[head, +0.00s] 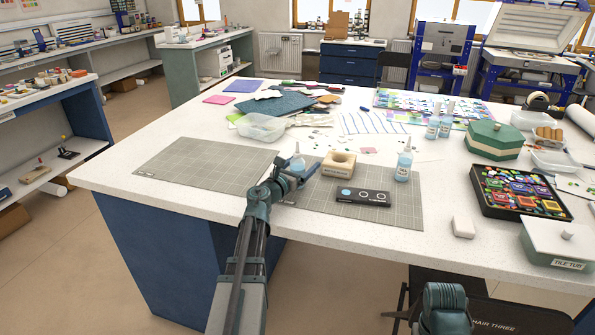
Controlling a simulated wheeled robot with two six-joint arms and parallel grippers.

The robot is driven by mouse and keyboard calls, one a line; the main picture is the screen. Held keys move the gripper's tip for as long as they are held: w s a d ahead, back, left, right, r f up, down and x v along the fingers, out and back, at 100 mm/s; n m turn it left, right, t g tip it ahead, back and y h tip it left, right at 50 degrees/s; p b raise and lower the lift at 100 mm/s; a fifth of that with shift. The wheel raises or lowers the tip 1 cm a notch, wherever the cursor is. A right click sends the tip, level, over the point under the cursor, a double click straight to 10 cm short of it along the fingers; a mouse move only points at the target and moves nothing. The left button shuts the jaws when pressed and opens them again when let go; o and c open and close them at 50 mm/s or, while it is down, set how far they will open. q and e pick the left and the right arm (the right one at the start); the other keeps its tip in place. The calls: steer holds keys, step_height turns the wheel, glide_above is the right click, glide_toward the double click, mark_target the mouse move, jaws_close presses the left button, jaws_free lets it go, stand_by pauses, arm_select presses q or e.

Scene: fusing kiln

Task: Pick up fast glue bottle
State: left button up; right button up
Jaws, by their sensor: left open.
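Several clear bottles with pale blue contents stand on the white worktable, and their labels are too small to read, so I cannot tell which is the fast glue bottle. One bottle (298,160) stands directly behind my left gripper (297,172), its lower part partly hidden by it. My left gripper is open above the front of the table; whether it touches the bottle is unclear. Another bottle (404,165) stands on the right cutting mat. Two more bottles (433,128) (446,124) stand farther back.
The right grey mat (408,213) holds a wooden block with a round opening (339,164) and a black case (361,196). The left mat (190,166) is bare. A green-lidded box (495,139), black tray (519,208) and white-lidded tub (560,243) crowd the right.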

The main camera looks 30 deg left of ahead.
arm_select(q)
jaws_close()
stand_by(0.5)
steer(key=shift+r, duration=0.15)
arm_select(e)
steer(key=shift+r, duration=0.15)
